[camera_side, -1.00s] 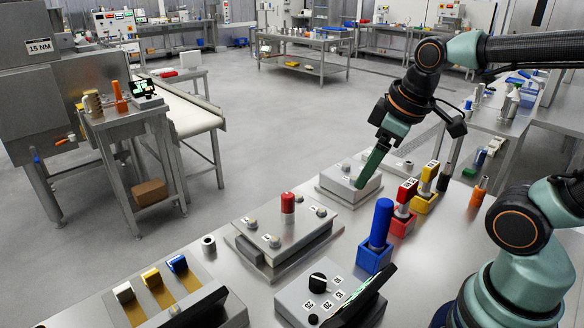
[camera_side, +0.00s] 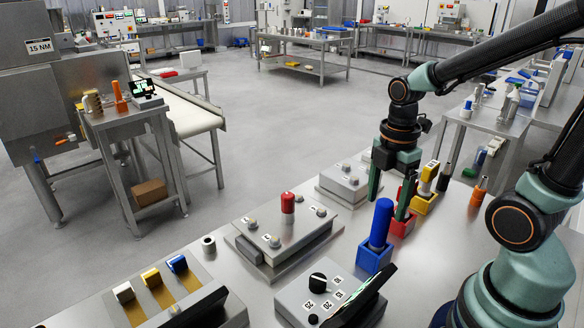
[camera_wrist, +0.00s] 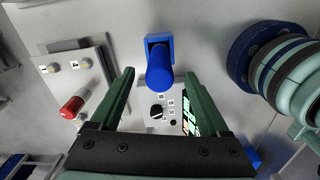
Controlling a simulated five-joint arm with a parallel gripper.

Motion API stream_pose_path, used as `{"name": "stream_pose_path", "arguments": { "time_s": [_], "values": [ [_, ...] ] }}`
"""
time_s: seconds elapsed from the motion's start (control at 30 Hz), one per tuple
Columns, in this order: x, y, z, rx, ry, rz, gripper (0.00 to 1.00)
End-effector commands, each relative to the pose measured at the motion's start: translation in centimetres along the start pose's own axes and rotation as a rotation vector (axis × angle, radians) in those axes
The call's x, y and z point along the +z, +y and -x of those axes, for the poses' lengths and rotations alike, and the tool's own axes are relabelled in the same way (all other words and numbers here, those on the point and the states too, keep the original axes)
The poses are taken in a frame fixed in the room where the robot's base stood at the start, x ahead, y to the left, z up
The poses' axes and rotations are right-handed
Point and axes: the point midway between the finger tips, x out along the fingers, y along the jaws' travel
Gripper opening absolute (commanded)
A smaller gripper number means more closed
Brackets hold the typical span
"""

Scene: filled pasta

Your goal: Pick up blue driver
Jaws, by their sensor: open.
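The blue driver (camera_side: 381,222) stands upright in a blue holder (camera_side: 374,258) on the steel table. In the wrist view the blue driver (camera_wrist: 159,72) shows between the two green fingers, towards their tips, with its blue holder (camera_wrist: 158,39) behind it. My gripper (camera_side: 388,202) is open and points down, behind and slightly above the driver in the side view. It is empty. In the wrist view my gripper (camera_wrist: 120,88) has its fingers spread to either side of the driver, and no contact shows.
A red holder (camera_side: 401,226) and a yellow holder (camera_side: 423,203) with drivers stand behind the blue one. A dial box (camera_side: 300,300) is in front. A metal fixture with a red-capped part (camera_side: 288,203) lies to the left. An orange driver (camera_side: 479,192) stands at right.

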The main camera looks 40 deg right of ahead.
Motion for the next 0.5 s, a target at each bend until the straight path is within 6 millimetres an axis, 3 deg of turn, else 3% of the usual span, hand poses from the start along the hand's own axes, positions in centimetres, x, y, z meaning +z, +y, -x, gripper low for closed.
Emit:
{"name": "stream_pose_path", "arguments": {
  "time_s": [0.5],
  "values": [
    [-0.2, -0.1, -5.4, -0.005, 0.0, -0.001, 0.79]
  ]
}}
